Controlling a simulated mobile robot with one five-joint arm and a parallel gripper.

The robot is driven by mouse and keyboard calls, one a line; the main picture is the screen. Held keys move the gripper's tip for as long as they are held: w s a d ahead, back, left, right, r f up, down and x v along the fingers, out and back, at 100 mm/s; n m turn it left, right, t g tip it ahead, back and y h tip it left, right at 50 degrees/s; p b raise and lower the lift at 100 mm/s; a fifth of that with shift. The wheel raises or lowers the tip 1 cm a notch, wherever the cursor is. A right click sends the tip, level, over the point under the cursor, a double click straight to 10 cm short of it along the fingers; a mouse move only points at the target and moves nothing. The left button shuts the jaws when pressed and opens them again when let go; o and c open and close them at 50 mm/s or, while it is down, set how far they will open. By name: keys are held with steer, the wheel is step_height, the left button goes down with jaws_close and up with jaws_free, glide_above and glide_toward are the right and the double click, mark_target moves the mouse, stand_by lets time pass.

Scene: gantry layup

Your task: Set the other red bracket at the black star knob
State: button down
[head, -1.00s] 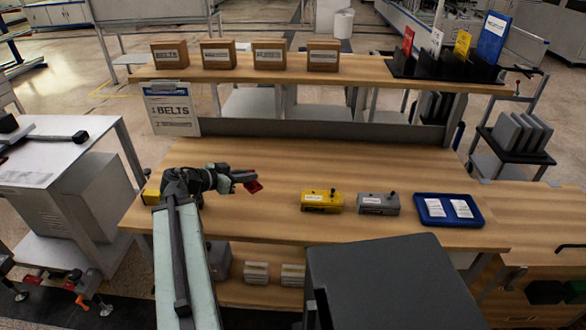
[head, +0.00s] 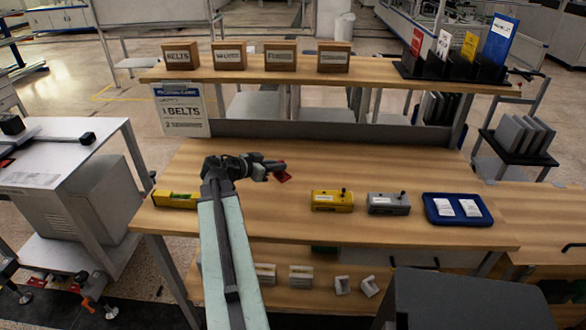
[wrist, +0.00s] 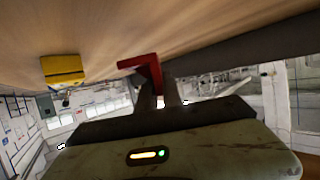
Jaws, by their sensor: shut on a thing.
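My gripper (head: 271,170) is shut on a red bracket (head: 283,176) and holds it above the left-middle of the wooden bench (head: 330,225). In the wrist view the L-shaped red bracket (wrist: 151,68) sits at the fingertips, with the bench top seen above it. I cannot make out a black star knob in either view. The yellow box (head: 332,201) and grey box (head: 388,203), each with a small dark knob on top, stand right of the gripper. No second red bracket can be made out on the bench.
A blue tray (head: 457,222) with white packets lies at the bench's right. A yellow level (head: 176,200) lies at its left edge. A raised shelf (head: 300,74) with boxes runs behind. Bench top between the gripper and the yellow box is clear.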

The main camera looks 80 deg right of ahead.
steer(key=d, duration=0.3)
steer(key=shift+s+d+f, duration=0.2)
steer(key=shift+s+d, duration=0.2)
step_height(320, 180, down, 4)
steer(key=b, duration=0.4)
steer(key=shift+s, duration=0.15)
steer(key=shift+r, duration=0.25)
steer(key=shift+f, duration=0.15)
steer(key=c, duration=1.5)
jaws_free()
